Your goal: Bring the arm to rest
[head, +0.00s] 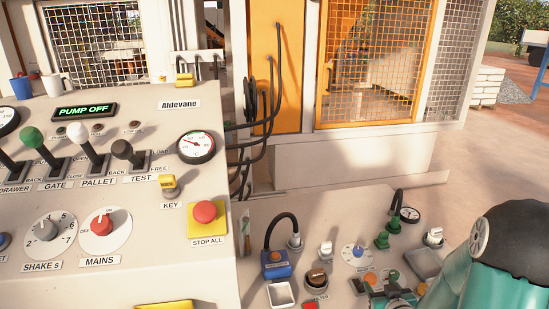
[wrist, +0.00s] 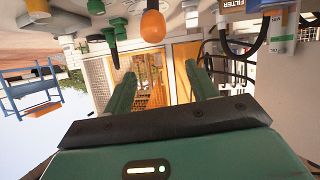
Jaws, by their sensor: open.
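My gripper (wrist: 162,85) shows in the wrist view with its two green fingers spread apart and nothing between them. The wrist picture is upside down, with the panel along its top edge. An orange knob (wrist: 152,26) and a dark green handle (wrist: 112,28) hang into the picture beyond the fingers, apart from them as far as I can tell. In the head view my teal arm (head: 490,265) with its black cap is at the lower right, over the lower panel's right end. My fingertips are not clear there.
The sloped control console (head: 150,215) fills the left, with a red stop button (head: 205,211) and a PUMP OFF display (head: 86,111). The lower panel (head: 325,225) carries a blue box (head: 277,264), knobs and green fittings (head: 388,234). An orange mesh cage (head: 370,60) stands behind.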

